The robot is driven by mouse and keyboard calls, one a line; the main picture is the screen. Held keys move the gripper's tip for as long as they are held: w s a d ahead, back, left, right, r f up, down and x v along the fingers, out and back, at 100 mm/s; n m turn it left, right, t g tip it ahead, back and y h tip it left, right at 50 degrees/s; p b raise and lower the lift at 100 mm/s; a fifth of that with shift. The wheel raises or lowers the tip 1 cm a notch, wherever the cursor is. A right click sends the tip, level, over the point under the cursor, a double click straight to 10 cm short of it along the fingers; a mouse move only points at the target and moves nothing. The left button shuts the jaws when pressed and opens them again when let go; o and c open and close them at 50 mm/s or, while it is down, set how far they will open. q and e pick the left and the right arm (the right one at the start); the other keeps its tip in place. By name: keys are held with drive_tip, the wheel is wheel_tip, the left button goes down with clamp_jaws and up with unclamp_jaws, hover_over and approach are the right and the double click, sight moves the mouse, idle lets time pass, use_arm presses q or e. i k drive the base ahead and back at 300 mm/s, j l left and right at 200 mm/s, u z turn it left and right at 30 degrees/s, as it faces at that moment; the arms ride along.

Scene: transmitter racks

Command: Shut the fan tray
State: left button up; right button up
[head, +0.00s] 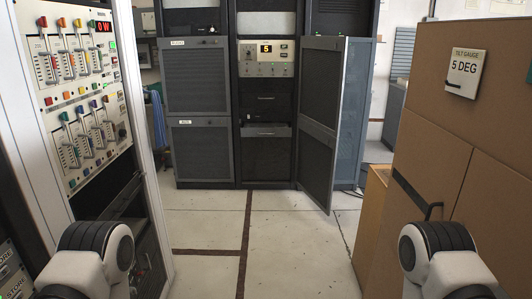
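The middle rack ahead holds two dark drawer-like fronts with small handles, an upper one (266,99) and a lower one (266,131). The lower one shows a lighter grey strip on top and seems to stand out a little from the rack. No label reads as fan tray, so I cannot tell for sure which it is. Only rounded white and dark links of my two arms show at the bottom left and bottom right. Neither gripper is in view, and both arms are far from the rack.
A mesh door (319,120) on the right of the middle rack stands swung open toward me. A control panel with sliders (85,100) is close on the left, a brown cabinet (470,120) close on the right. The floor (290,240) between is clear.

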sight(250, 129)
drive_tip(key=i, duration=3.2)
drive_tip(key=i+j, duration=0.3)
drive_tip(key=i, duration=0.2)
drive_tip(key=i+j, duration=0.35)
drive_tip(key=i, duration=0.15)
drive_tip(key=i+j, duration=0.3)
drive_tip(key=i, duration=0.25)
drive_tip(key=i+j, duration=0.3)
drive_tip(key=i, duration=0.2)
drive_tip(key=i+j, duration=0.35)
drive_tip(key=i, duration=0.15)
drive_tip(key=l+z, duration=0.05)
